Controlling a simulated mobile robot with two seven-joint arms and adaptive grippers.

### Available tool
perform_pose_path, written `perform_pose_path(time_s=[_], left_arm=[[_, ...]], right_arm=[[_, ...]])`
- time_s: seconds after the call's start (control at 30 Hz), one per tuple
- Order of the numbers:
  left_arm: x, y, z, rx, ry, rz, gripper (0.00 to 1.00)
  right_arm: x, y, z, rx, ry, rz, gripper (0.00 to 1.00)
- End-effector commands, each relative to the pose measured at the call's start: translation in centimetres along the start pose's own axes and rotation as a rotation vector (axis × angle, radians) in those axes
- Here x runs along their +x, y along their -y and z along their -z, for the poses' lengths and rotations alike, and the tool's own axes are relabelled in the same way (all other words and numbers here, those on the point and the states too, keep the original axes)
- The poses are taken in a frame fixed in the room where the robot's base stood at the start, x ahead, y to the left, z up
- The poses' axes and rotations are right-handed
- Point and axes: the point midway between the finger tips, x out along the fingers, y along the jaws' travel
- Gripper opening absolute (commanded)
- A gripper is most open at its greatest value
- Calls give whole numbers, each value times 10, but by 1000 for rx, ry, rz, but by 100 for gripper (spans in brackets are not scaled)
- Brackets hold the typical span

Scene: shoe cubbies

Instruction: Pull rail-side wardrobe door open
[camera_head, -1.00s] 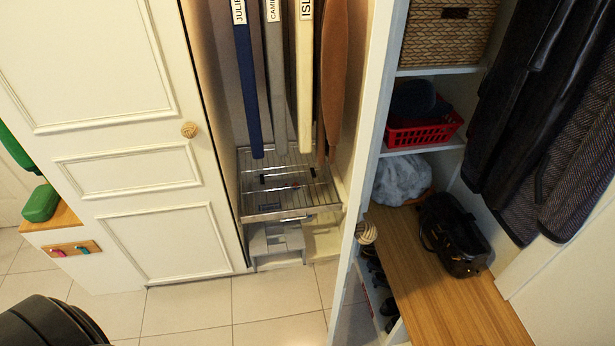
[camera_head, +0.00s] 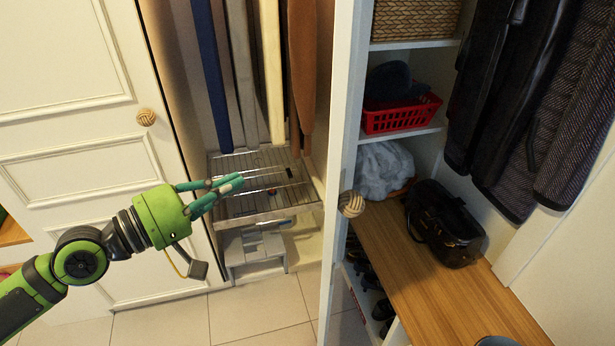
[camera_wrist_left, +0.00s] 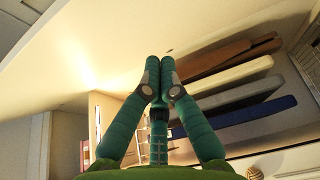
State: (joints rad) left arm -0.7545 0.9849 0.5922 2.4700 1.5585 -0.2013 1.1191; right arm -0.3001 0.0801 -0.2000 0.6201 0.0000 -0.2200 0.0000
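A tall pale door-like panel (camera_head: 340,120) stands nearly edge-on in the middle of the head view, with a round woven knob (camera_head: 351,203) on it. Coats (camera_head: 535,100) hang in the open bay to its right. Another white panelled door (camera_head: 75,160) with a similar knob (camera_head: 146,117) stands at the left. My left gripper (camera_head: 228,186) is left of the edge-on panel, apart from its knob, in front of the wire rack. In the left wrist view its fingers (camera_wrist_left: 160,70) are together with nothing between them. My right gripper is not in view.
Long coloured boards (camera_head: 238,80) hang above the wire rack (camera_head: 265,205), with a small grey step stool (camera_head: 255,250) below. Right of the panel are a red basket (camera_head: 400,115), a black bag (camera_head: 445,225) and a wooden bench (camera_head: 420,285). Tiled floor (camera_head: 255,310) shows in front.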

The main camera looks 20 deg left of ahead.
Motion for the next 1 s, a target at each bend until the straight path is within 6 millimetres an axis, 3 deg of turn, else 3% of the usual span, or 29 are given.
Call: perform_pose_path(time_s=[0.1,0.57,1.0], left_arm=[[2,-7,-12,-21,31,-10,0],[34,-12,-11,-21,26,-15,0],[92,-12,-13,-22,26,-16,0]], right_arm=[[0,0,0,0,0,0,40],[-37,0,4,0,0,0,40],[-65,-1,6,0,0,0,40]])
